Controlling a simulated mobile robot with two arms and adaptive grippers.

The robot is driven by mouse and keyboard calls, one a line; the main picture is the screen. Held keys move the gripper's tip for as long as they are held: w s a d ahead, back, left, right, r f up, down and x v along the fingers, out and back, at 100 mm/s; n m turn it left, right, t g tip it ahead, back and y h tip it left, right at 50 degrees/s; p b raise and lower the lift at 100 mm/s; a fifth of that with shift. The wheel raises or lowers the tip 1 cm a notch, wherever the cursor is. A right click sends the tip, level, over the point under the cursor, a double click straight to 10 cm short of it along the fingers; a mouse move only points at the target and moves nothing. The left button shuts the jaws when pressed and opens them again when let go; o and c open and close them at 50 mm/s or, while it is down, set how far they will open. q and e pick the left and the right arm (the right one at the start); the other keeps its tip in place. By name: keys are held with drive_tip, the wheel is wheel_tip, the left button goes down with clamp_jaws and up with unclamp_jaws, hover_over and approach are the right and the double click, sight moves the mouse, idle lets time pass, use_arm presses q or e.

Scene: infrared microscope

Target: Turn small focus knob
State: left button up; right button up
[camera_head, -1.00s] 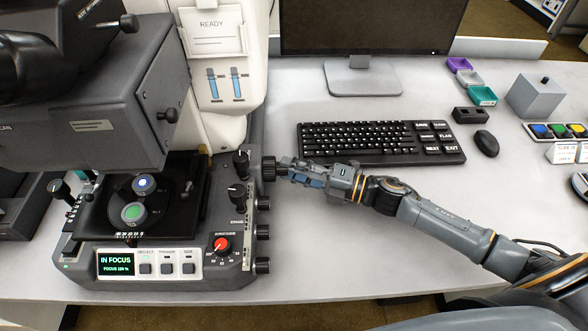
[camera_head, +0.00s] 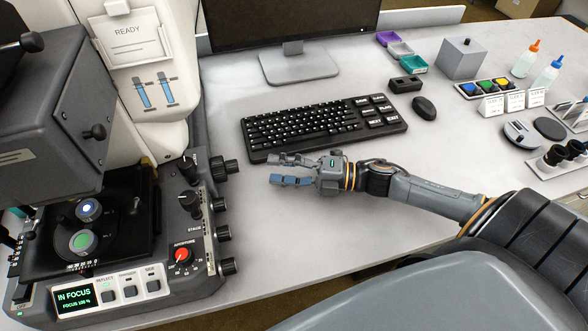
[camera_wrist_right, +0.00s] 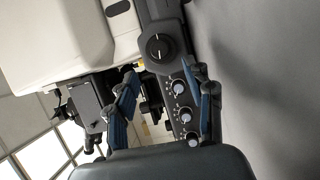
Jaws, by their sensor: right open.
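The focus knob (camera_head: 225,169) is a black stepped knob on the right side of the grey microscope (camera_head: 180,245), with a smaller outer end. In the right wrist view, a large round black knob face (camera_wrist_right: 159,47) with a white line shows ahead, between and beyond the fingertips. My right gripper (camera_head: 272,169) is open and empty, to the right of the knob and apart from it, fingers pointing at it. The display (camera_head: 76,299) reads IN FOCUS, with a focus line that looks like 100 %. My left gripper is out of view.
Several smaller side knobs (camera_head: 223,233) sit along the microscope's right edge. A red-topped aperture knob (camera_head: 183,255) is on its top. A keyboard (camera_head: 322,127) lies just behind my right gripper. The table (camera_head: 290,235) in front of the gripper is clear.

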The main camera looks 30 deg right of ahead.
drive_tip(key=shift+v, duration=1.8)
